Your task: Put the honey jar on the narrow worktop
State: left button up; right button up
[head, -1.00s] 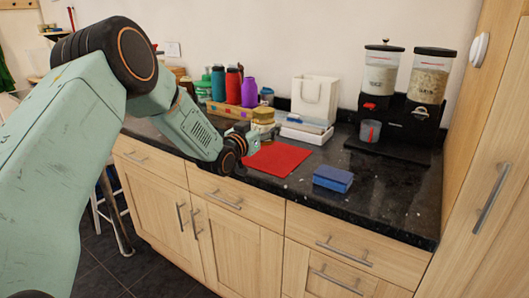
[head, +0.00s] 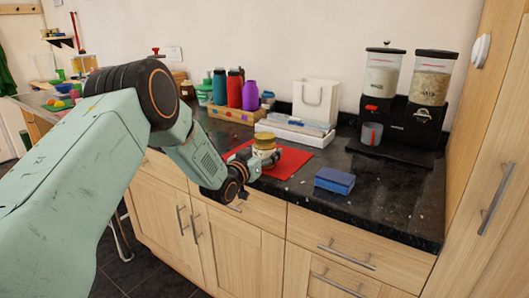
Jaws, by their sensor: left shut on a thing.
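The honey jar (head: 264,140), a small jar with a golden lid, is upright in front of the box of bottles. My left gripper (head: 266,160) is shut on it from the near left side. The fingers and wrist hide its lower part. The jar shows over the red mat (head: 294,161); I cannot tell whether it touches the mat. The dark speckled granite worktop (head: 385,195) runs along the wall under these things. I cannot tell whether this is the narrow worktop. My right gripper is not in view.
A blue box-shaped block (head: 334,180) lies right of the mat. The worktop's right front is clear. Another surface with small things (head: 60,104) is at far left.

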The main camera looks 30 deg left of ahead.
pick_arm(q)
jog(key=o, duration=1.8)
jog(key=shift+c, duration=0.2)
